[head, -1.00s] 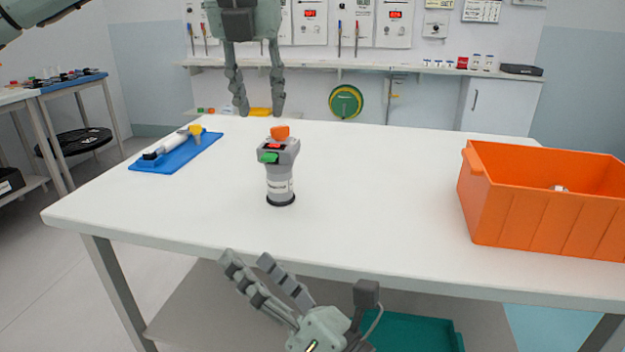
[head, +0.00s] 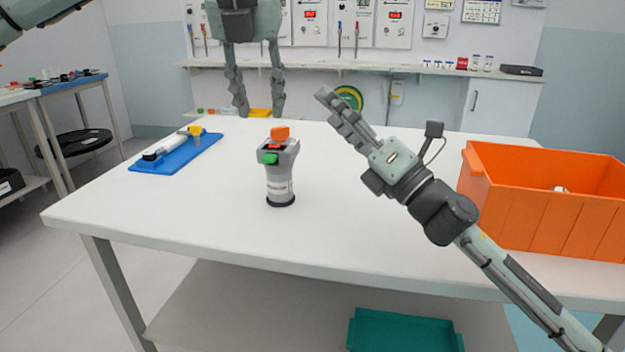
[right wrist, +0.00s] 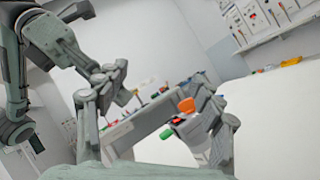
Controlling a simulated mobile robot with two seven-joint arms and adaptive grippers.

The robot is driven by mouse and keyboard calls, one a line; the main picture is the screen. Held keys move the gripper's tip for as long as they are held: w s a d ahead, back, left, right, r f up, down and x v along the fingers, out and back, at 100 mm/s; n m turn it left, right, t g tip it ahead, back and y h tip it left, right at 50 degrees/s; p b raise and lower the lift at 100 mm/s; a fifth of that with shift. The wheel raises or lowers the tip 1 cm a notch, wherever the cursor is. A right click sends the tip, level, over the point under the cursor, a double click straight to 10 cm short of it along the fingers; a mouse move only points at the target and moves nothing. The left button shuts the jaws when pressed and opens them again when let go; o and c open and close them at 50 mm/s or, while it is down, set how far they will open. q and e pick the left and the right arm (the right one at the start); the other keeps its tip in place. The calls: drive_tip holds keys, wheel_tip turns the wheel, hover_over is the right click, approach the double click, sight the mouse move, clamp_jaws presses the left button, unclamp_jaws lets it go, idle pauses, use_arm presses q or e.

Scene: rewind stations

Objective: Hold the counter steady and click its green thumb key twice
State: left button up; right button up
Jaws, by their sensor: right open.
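The counter (head: 280,175) stands upright on the white table, grey with a black base, an orange top part and a green thumb key (head: 268,158) on its left side. In the right wrist view the counter (right wrist: 195,133) is partly hidden behind a finger. My left gripper (head: 257,100) hangs fingers down beyond the counter, open and empty. My right gripper (head: 335,103) is over the table to the right of the counter, apart from it, open and empty, its fingers pointing up and left.
A blue mat (head: 178,156) with a white tool lies at the table's left. An orange crate (head: 545,215) stands at the right. A teal tray (head: 402,332) is on the lower shelf. The tabletop around the counter is clear.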

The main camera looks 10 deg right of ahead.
wheel_tip(320, 180, down, 5)
drive_tip(key=w+a+n+g+y, duration=0.1)
drive_tip(key=w+a+n+g, duration=0.1)
drive_tip(key=a+n+g, duration=0.3)
drive_tip(key=n+g, duration=0.3)
drive_tip(key=n, duration=0.5)
approach(290, 174)
drive_tip(key=x, duration=0.5)
drive_tip(key=shift+a+r, duration=0.1)
drive_tip(key=shift+r, duration=0.25)
drive_tip(key=shift+w+a+f+h, duration=0.1)
drive_tip(key=shift+f+h, duration=0.15)
drive_tip(key=shift+h, duration=0.05)
drive_tip(key=x, duration=0.7)
drive_tip(key=shift+a, duration=0.25)
drive_tip(key=shift+c, duration=0.3)
use_arm(q)
drive_tip(key=shift+c, duration=0.3)
use_arm(e)
drive_tip(key=c, duration=1.3)
use_arm(q)
clamp_jaws()
use_arm(e)
drive_tip(key=shift+c, duration=0.2)
